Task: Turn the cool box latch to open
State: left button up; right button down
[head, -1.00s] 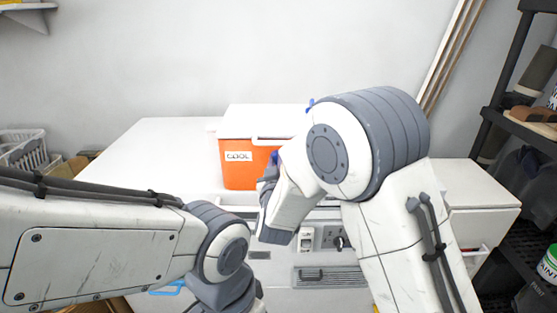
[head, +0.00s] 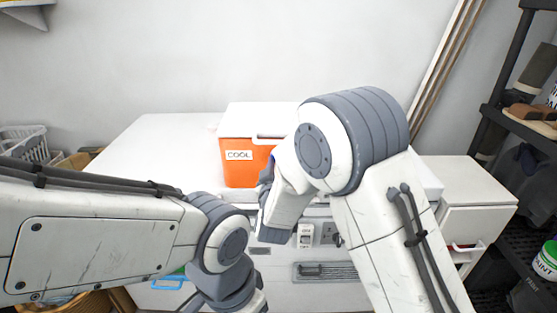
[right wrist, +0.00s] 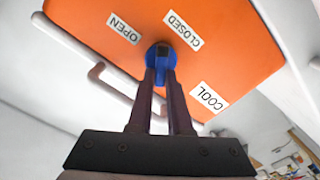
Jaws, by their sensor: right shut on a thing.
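The cool box (head: 235,170) is orange with a white lid and stands on the white worktop, its right part hidden behind my right arm. In the right wrist view its orange front (right wrist: 95,20) carries labels reading OPEN, CLOSED and COOL. The blue latch (right wrist: 161,52) sits between the labels, and its exact angle is hard to tell. My right gripper (right wrist: 161,75) is shut on the latch, with a fingertip on each side of it. In the head view that gripper is mostly hidden by its own arm. My left arm ends low in the head view, its jaws out of frame.
The white worktop (head: 150,150) is bare left of the box. A white socket (head: 305,236) and a grey vent (head: 325,271) are on the front below. A shelf rack (head: 505,120) stands at the right, a white basket (head: 25,145) at the far left.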

jog(key=shift+a+f+n+p, duration=0.15)
jog(key=shift+n+p, duration=0.8)
jog(key=shift+n, duration=0.85)
jog(key=n+p, duration=0.2)
jog(key=n, duration=0.1)
jog(key=shift+a+f, duration=0.1)
